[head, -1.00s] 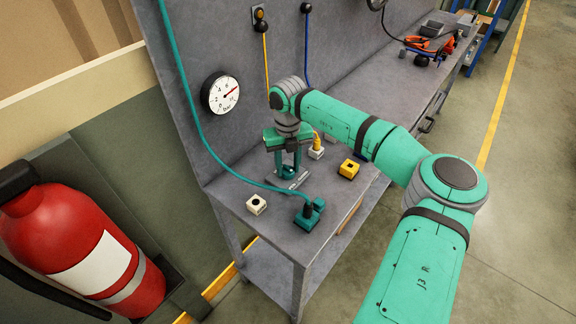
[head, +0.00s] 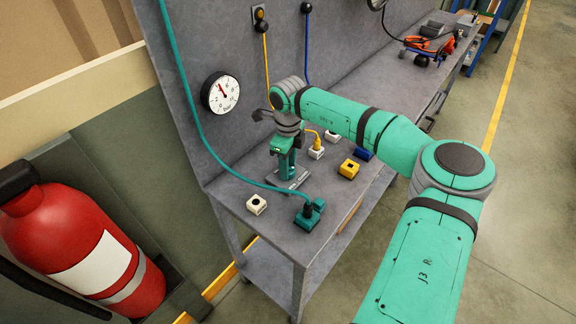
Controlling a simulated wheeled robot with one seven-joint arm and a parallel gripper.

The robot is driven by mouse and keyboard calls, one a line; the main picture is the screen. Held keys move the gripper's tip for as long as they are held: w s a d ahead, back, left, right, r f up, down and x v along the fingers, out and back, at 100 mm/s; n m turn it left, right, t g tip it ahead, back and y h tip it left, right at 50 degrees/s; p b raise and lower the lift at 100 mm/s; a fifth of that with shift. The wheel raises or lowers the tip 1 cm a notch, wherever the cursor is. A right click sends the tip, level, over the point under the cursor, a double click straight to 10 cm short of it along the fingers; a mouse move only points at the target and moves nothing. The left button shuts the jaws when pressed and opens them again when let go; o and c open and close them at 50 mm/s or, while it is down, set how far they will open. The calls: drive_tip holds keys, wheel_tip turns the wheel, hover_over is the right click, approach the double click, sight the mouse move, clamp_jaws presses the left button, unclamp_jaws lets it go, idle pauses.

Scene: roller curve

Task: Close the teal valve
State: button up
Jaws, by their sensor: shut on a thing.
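The teal valve (head: 286,170) stands upright on a grey base plate (head: 291,188) near the left end of the workbench. My gripper (head: 284,150) points down over it and is shut on its top. The fingers and the valve handle overlap here, so the handle's exact angle is hard to see. The round white gauge (head: 221,93) on the back panel has its red needle pointing to the upper left.
A teal hose (head: 205,135) runs down to a teal block (head: 309,213) at the front. A white block (head: 257,204), a yellow block (head: 349,169) and a white block with a yellow plug (head: 317,148) stand nearby. A red extinguisher (head: 85,245) is at left.

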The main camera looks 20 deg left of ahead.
drive_tip(key=shift+n, duration=0.6)
drive_tip(key=o, duration=1.1)
drive_tip(key=shift+c, duration=0.2)
wheel_tip(320, 180, up, 11)
drive_tip(key=shift+f, duration=0.1)
